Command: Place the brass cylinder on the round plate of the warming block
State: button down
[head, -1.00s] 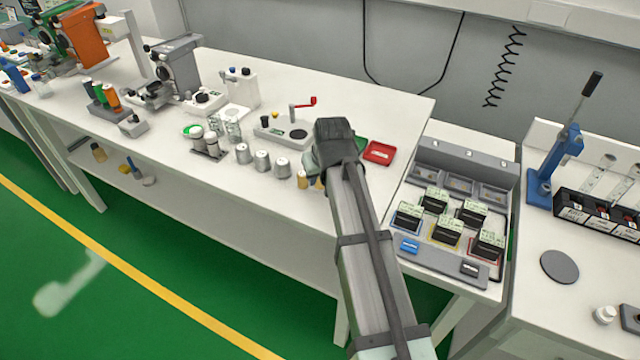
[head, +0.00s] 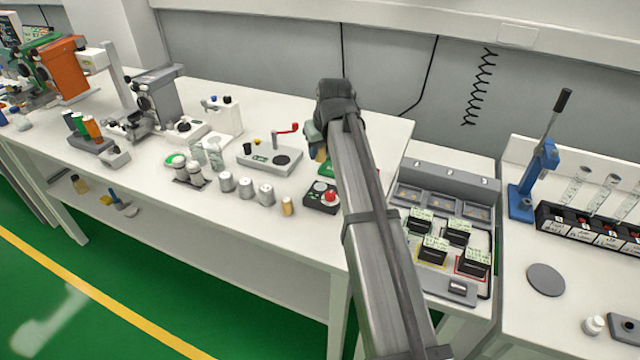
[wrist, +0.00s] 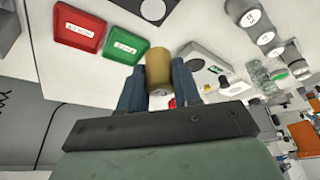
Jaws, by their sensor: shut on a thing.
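My gripper (wrist: 158,82) is shut on a brass cylinder (wrist: 158,68), which sits between its two blue fingers in the wrist view. In the head view my gripper (head: 317,142) is above the back part of the table, and a tan bit of the held cylinder (head: 320,154) shows below it. A low white block with a dark round plate (head: 282,160), which looks like the warming block, lies left of my gripper. It has a red-handled lever, and its round plate is bare. The block also shows in the wrist view (wrist: 203,66), right of the cylinder.
Another brass cylinder (head: 287,206) stands near the table's front edge, beside several grey cylinders (head: 246,188). Red (wrist: 78,27) and green (wrist: 125,44) trays lie near my gripper.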

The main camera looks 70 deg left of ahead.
aim_at(319, 184)
jog(key=shift+f, duration=4.75)
jog(key=shift+f, duration=0.1)
jog(key=c, duration=0.8)
grip_release()
jog(key=v, duration=1.2)
